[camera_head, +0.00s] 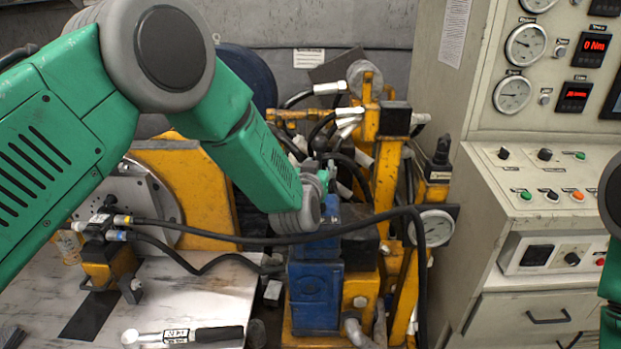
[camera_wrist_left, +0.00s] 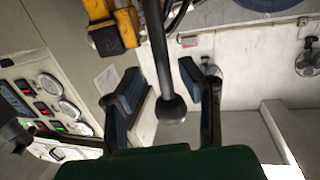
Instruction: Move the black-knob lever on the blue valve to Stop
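The blue valve (camera_head: 315,285) stands upright at lower centre in the head view, below the end of my left arm. My left gripper (camera_head: 328,178) is just above it, small and partly hidden by my wrist. In the left wrist view my left gripper (camera_wrist_left: 158,82) has its two dark fingers spread apart. The black-knob lever (camera_wrist_left: 172,108) shows there, its dark rod running down between the fingers to a round knob. I see gaps between the fingers and the rod. I cannot make out the lever clearly in the head view. My right gripper is out of view.
A black hose (camera_head: 270,240) crosses in front of the valve. Yellow machinery (camera_head: 385,150) and a pressure gauge (camera_head: 433,228) stand close behind and right. A control cabinet (camera_head: 540,185) fills the right. A torque wrench (camera_head: 185,336) lies on the table (camera_head: 215,285) at left.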

